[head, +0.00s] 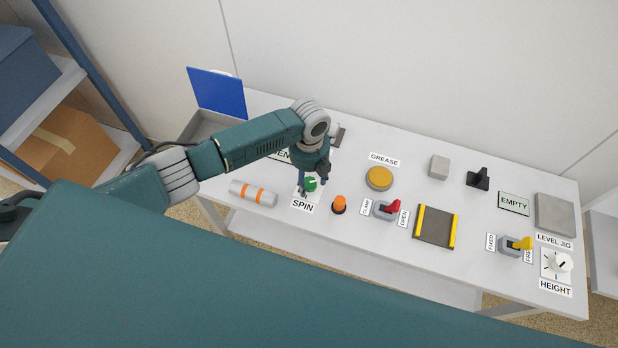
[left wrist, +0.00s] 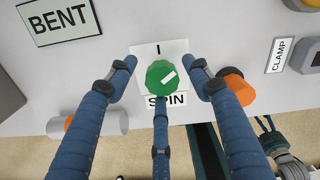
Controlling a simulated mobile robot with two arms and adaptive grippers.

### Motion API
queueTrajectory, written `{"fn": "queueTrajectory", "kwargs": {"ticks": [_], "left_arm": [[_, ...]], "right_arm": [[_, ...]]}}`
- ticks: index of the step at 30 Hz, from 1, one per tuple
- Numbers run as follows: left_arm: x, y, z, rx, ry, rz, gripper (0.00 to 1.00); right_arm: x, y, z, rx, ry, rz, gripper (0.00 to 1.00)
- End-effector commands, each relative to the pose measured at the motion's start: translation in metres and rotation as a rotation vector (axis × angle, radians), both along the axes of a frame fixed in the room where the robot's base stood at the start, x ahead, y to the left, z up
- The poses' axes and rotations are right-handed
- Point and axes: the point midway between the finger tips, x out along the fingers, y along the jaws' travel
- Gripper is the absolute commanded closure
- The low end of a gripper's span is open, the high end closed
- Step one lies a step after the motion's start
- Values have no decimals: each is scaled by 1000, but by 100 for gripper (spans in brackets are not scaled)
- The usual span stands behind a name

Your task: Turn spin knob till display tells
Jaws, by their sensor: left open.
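The green spin knob (head: 310,184) sits on a white plate above the SPIN label (head: 303,206). In the left wrist view the knob (left wrist: 164,80) shows a white pointer line tilted up to the right, away from the tick on the plate. My left gripper (head: 312,181) is over the knob. In the left wrist view its open fingers (left wrist: 163,78) stand on both sides and below the knob, with gaps visible at the sides. The display (left wrist: 59,20) reads BENT; in the head view my arm partly hides it.
An orange button (head: 339,204) stands just right of the knob, and a grey cylinder with orange bands (head: 253,192) lies to its left. A red clamp lever (head: 391,207), a yellow grease button (head: 379,177) and a HEIGHT knob (head: 559,262) are farther right.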

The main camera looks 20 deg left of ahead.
Motion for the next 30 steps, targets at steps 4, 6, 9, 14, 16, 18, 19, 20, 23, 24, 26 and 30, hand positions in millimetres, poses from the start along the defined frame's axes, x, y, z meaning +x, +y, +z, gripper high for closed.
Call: {"fn": "queueTrajectory", "kwargs": {"ticks": [4,6,9,14,16,18,19,20,23,24,26,30], "left_arm": [[1,1,15,0,-3,-1,50],[1,1,28,-2,-4,-1,50],[2,1,51,-1,-7,-1,50],[2,1,84,0,-5,0,50],[2,1,96,1,-4,0,50],[2,1,106,0,-4,1,50],[2,1,109,1,-4,1,50],[2,2,111,0,-3,1,50],[1,1,117,0,-2,1,50],[1,2,118,-1,-1,1,50],[1,2,119,0,-1,1,50],[1,2,119,0,-1,2,50]], "right_arm": [[0,0,0,0,0,0,34],[0,0,0,0,0,0,34],[0,1,0,1,-1,-1,34],[0,1,0,1,-1,-1,34],[0,1,0,1,0,-1,34],[0,1,0,1,-1,-1,34],[0,1,0,1,0,-1,34],[0,1,0,1,0,-1,34],[0,1,0,1,0,-1,34],[0,1,0,1,0,-1,34],[0,1,0,1,0,-1,34],[0,1,0,1,0,-1,34]]}}
